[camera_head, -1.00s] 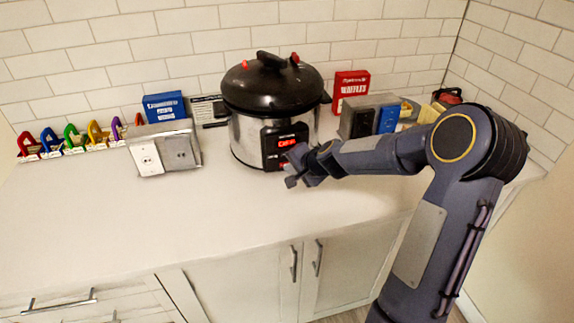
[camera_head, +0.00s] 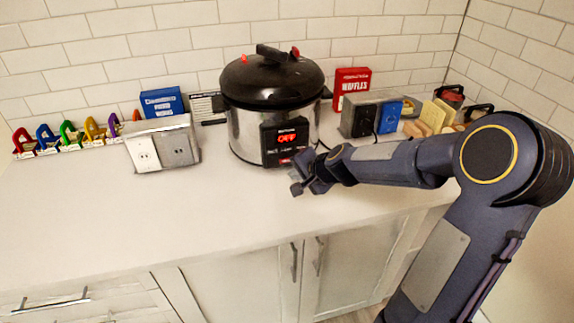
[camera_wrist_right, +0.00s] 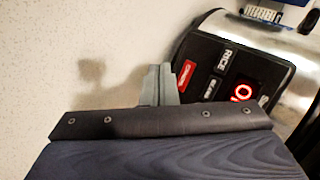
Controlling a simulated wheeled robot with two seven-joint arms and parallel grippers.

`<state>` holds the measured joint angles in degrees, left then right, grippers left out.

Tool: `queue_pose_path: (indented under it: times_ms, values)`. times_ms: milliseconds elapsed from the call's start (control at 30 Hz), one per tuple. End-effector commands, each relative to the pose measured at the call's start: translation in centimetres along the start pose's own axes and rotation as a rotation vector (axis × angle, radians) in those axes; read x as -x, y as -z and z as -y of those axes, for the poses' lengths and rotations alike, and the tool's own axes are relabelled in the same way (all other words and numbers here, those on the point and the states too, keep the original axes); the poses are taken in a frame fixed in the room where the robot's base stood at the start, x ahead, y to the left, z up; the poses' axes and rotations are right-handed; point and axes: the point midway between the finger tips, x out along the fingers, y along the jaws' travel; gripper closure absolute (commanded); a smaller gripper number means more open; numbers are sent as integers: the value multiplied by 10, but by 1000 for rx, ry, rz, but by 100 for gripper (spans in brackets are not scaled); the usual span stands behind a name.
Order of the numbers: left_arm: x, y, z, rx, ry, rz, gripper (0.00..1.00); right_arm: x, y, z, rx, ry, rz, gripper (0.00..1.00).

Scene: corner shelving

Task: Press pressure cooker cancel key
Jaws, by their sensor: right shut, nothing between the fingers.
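The pressure cooker (camera_head: 272,95) stands on the counter against the back wall, with a black lid and a steel body. Its black front panel (camera_head: 270,150) has a lit red display (camera_head: 287,138) that seems to read OFF. In the right wrist view a red key (camera_wrist_right: 187,75) sits on the panel (camera_wrist_right: 203,54), next to a white RICE key (camera_wrist_right: 225,60); the red key's lettering is too blurred to read. My right gripper (camera_head: 300,182) is shut and empty, just in front of the panel's lower right. Its fingertips (camera_wrist_right: 160,75) appear close beside the red key; contact cannot be told. My left gripper is out of view.
A metal outlet box (camera_head: 163,145) stands left of the cooker, and another box (camera_head: 362,118) stands right of it. A red waffles box (camera_head: 351,84) and a blue box (camera_head: 162,102) are behind. The counter's front (camera_head: 130,215) is clear.

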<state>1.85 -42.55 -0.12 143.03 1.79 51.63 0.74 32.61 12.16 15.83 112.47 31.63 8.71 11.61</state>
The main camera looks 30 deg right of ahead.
Motion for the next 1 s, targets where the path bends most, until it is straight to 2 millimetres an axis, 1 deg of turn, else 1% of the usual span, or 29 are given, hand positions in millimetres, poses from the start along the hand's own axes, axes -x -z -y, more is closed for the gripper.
queue_pose_path:
  times_ms: [33,100,300,933,1000]
  values:
    - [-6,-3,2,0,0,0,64,2,-3,-5,1,1,-2,100]
    - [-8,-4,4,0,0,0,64,7,-6,-8,1,1,-1,100]
    - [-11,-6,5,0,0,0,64,14,-10,-11,0,0,-1,100]
    - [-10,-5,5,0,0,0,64,14,-10,-10,0,0,0,100]
    - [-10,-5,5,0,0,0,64,17,-13,-9,12,1,5,100]
